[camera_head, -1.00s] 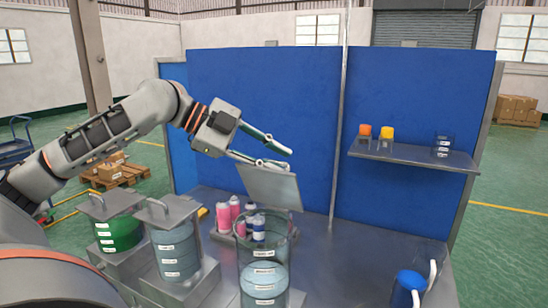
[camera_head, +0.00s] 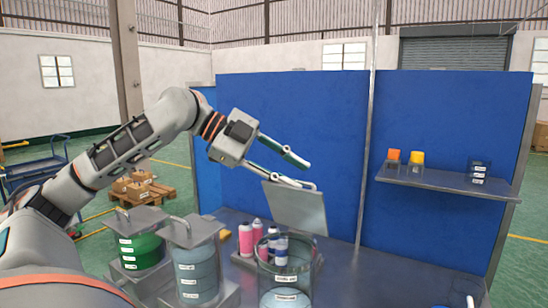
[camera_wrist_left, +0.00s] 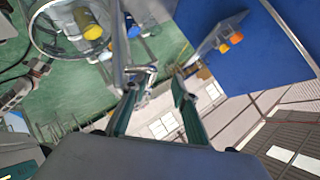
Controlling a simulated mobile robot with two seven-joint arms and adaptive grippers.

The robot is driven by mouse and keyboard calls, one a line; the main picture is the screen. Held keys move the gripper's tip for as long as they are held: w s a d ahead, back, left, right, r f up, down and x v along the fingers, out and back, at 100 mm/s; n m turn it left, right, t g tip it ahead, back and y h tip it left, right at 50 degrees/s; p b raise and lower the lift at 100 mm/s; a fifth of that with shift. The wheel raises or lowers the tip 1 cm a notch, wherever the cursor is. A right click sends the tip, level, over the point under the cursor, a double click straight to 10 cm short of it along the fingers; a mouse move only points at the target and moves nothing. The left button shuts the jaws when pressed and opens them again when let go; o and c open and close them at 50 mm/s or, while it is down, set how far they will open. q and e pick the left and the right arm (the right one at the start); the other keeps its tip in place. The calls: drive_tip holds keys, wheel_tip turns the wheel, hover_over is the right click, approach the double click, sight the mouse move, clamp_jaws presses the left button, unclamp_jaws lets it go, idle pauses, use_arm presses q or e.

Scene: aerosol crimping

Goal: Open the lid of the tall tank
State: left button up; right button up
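The tall tank (camera_head: 258,270) is a clear cylinder at the bottom centre of the head view, its lower part cut off by the frame. Its open rim shows, and its square grey lid (camera_head: 297,210) stands steeply tilted up above the rim. My left gripper (camera_head: 308,175) is at the lid's upper edge, its two fingers apart. The lower finger lies along that edge; I cannot tell whether it touches. The left wrist view shows the same spread fingers (camera_wrist_left: 158,88), with the lid (camera_wrist_left: 119,45) nearly edge-on beside one of them. My right gripper is not in view.
A green tank (camera_head: 140,250) and a pale blue tank (camera_head: 197,272) with closed lids stand to the left. Pink bottles (camera_head: 246,240) and blue-and-white bottles stand behind the tall tank. A blue panel (camera_head: 285,110) rises behind, with a shelf (camera_head: 450,184) at right.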

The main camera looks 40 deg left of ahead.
use_arm(q)
drive_tip(key=s+a+r, duration=0.2)
drive_tip(key=a+r, duration=0.2)
idle(0.6)
drive_tip(key=shift+s, duration=0.1)
idle(0.5)
drive_tip(key=v, duration=1.2)
idle(0.4)
